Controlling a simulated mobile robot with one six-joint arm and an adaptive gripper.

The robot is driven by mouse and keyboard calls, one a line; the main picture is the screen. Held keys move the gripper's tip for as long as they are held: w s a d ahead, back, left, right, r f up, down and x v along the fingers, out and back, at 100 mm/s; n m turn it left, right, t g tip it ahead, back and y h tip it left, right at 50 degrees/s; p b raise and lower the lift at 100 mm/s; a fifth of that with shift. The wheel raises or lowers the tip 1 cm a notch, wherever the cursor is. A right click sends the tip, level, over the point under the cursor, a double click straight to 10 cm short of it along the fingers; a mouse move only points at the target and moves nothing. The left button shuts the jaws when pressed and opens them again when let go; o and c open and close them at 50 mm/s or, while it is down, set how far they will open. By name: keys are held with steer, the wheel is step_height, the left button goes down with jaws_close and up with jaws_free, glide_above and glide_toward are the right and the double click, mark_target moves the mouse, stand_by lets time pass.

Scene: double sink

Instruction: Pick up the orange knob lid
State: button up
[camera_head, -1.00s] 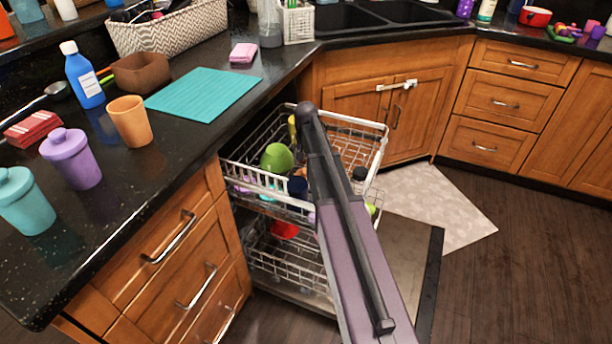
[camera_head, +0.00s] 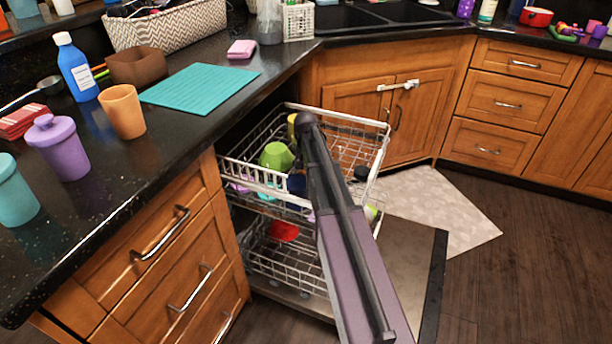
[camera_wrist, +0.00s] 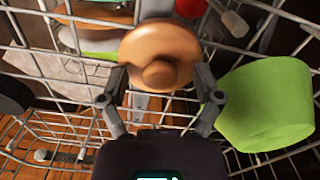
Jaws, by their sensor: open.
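The orange knob lid (camera_wrist: 160,45) shows in the wrist view, a round lid with its knob facing the camera, inside the wire dishwasher rack. My gripper (camera_wrist: 160,84) is open, with its fingers pointing at the lid. One finger is on each side of the knob's lower part, and the fingertips overlap the lid's lower edge in the picture. I cannot tell whether they touch it. In the head view I cannot make out the lid, and my arm hides part of the upper rack (camera_head: 262,188).
A green cup (camera_wrist: 265,104) is close to the right finger in the wrist view. Rack wires surround the gripper. The lower rack (camera_head: 275,262) holds a red item (camera_head: 284,231). The dishwasher door (camera_head: 410,262) lies open. The counter with cups (camera_head: 124,112) is at the left.

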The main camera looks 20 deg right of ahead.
stand_by(0.3)
steer(key=c, duration=0.9)
steer(key=shift+c, duration=0.2)
steer(key=shift+r, duration=0.15)
step_height(320, 180, up, 10)
steer(key=p, duration=1)
steer(key=shift+r, duration=0.1)
stand_by(0.3)
